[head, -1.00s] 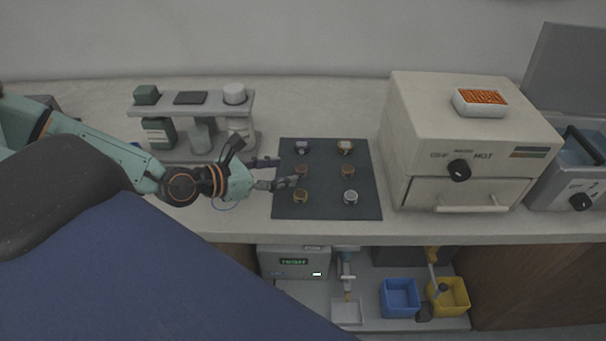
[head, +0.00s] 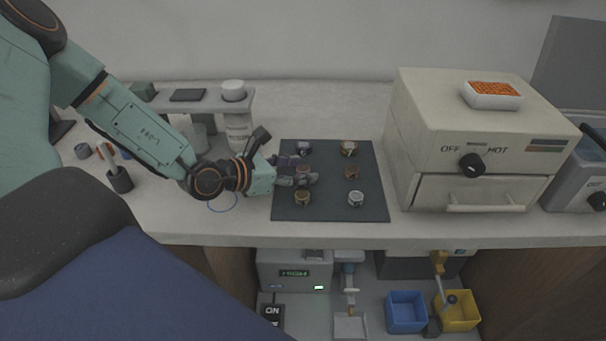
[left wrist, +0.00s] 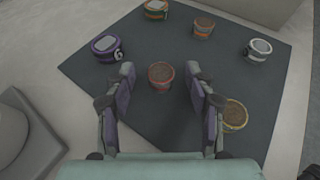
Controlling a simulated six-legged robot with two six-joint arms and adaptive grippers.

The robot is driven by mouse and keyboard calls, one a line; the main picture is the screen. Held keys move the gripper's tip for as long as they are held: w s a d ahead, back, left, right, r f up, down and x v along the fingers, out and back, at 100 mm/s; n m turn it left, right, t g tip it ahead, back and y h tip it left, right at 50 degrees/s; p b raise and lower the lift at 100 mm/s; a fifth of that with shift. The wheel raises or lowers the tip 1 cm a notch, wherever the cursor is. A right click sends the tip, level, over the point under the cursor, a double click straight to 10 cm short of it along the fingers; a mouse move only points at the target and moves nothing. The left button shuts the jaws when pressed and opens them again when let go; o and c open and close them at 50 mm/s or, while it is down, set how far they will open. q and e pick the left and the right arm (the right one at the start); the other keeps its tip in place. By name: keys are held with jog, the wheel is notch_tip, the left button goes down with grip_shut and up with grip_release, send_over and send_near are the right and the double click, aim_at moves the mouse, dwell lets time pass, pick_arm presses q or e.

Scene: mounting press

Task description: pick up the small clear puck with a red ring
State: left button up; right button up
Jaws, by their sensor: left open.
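A small round puck with a red ring and a brownish top (left wrist: 161,75) sits on the dark mat between the spread fingers of my left gripper (left wrist: 163,88), in the left wrist view. No finger clearly touches it. In the head view my left gripper (head: 300,172) is over the left middle of the mat, and its fingers partly hide this puck. The gripper is open and empty. Another puck with an orange-red rim (left wrist: 203,27) sits farther along the same row; it also shows in the head view (head: 352,173). My right gripper is not in view.
The dark mat (head: 330,205) also holds purple (left wrist: 107,46), orange (left wrist: 155,9), yellow (left wrist: 234,115) and whitish (left wrist: 258,49) pucks. The yellow one is close to the right finger. A beige oven (head: 430,130) stands right of the mat, a grey rack (head: 248,104) behind left.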

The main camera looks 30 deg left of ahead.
pick_arm(q)
jog(key=shift+r, duration=0.1)
jog(key=shift+c, duration=0.2)
jog(key=shift+s, duration=0.1)
jog(key=shift+c, duration=0.8)
jog(key=c, duration=0.8)
jog(key=shift+c, duration=0.2)
notch_tip(320, 180, up, 10)
jog(key=p, duration=0.7)
jog(key=shift+p, duration=0.35)
